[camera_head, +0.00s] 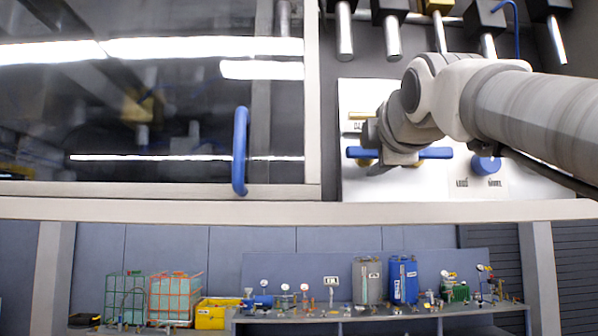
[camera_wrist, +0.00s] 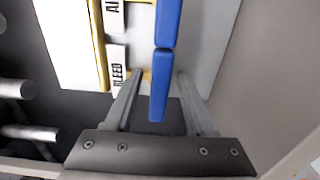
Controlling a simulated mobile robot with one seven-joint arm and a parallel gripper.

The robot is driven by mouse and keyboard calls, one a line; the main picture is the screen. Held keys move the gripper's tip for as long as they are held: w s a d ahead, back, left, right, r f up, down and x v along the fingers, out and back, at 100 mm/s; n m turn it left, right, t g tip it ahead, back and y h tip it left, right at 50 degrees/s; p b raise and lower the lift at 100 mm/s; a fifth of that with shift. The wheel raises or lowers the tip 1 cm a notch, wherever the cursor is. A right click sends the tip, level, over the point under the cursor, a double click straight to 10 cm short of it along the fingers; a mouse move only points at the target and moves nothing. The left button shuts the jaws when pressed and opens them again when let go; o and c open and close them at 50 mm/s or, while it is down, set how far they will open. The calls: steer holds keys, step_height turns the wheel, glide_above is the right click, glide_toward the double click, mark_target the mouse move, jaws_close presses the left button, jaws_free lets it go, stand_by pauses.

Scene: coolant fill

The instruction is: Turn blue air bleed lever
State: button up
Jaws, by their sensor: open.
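The blue air bleed lever (camera_head: 435,153) lies level across a white panel (camera_head: 345,185) at the upper right of the head view. My gripper hides its middle there. In the wrist view the blue lever (camera_wrist: 158,90) runs lengthwise as two blue lengths with a thin break between them. My gripper (camera_wrist: 160,74) is open, with one finger on each side of the lever's near length. Gaps show on both sides of the lever. Whether the fingers reach its full depth is unclear.
A blue knob (camera_head: 486,164) is on the panel right of the lever. Metal rods (camera_head: 393,38) hang above the panel. A glass door with a blue handle (camera_head: 240,150) is at left. A bench (camera_head: 380,312) with drums and fittings stands below.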

steer(key=shift+c, duration=0.2)
jaws_close()
steer(key=shift+m, duration=0.4)
steer(key=m, duration=0.2)
steer(key=m+b, duration=0.1)
steer(key=shift+f+m, duration=0.2)
steer(key=shift+m, duration=0.2)
steer(key=m+b, duration=0.1)
steer(key=m, duration=0.3)
steer(key=shift+f, duration=0.1)
steer(key=m, duration=0.5)
steer(key=shift+a, duration=0.15)
steer(key=shift+a+m+b, duration=0.15)
steer(key=shift+m+b, duration=0.15)
steer(key=shift+m, duration=1.9)
